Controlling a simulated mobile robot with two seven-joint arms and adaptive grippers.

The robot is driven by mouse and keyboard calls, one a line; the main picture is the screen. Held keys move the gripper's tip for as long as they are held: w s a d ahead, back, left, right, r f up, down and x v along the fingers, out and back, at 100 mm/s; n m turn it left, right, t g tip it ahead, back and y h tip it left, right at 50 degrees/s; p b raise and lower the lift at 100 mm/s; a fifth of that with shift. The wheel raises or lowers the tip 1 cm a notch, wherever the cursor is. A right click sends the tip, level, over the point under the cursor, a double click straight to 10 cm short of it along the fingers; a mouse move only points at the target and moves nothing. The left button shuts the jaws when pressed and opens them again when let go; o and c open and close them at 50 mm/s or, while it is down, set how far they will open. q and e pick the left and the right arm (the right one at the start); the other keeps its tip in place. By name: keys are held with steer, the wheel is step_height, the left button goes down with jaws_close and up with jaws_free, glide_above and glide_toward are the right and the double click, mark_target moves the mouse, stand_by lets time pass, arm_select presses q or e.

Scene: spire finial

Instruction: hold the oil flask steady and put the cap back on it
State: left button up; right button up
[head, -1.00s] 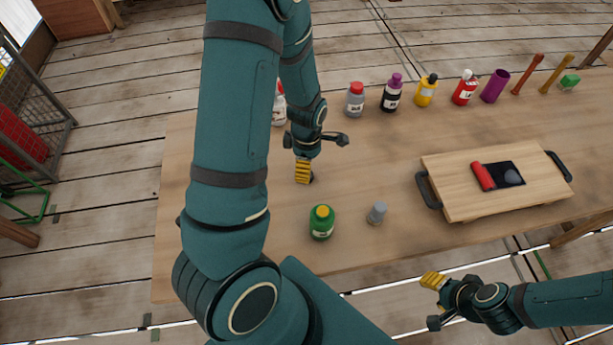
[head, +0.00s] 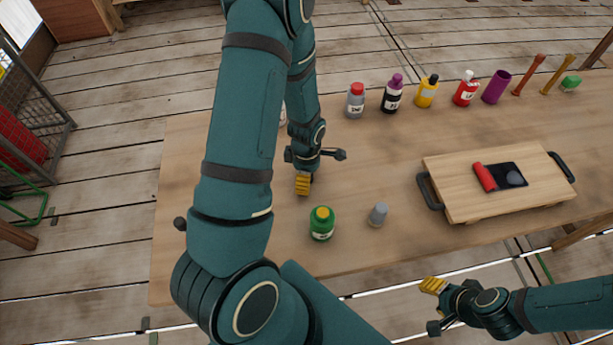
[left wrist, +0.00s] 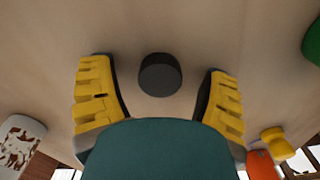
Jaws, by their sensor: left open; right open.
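A green bottle (head: 321,224) with a yellow top stands upright near the table's front edge. A small grey bottle (head: 378,214) with a grey top stands to its right. I cannot tell for sure which is the oil flask. A dark round piece (left wrist: 160,75), likely the cap, lies on the table between the spread yellow fingers of my left gripper (head: 303,184), apart from both. The head view mostly hides this piece. The green bottle also shows at the left wrist view's right edge (left wrist: 312,38). My right gripper (head: 433,300) is open and empty, off the table's front edge.
Several bottles stand along the back, among them a red one (head: 466,92) and a yellow one (head: 426,92). A wooden tray (head: 445,196) with dark handles is on the right. My left arm hides part of the table's left side.

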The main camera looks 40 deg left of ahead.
arm_select(q)
steer(key=c, duration=0.9)
step_height(320, 180, up, 10)
steer(key=shift+r+p, duration=0.1)
steer(key=shift+p, duration=1.05)
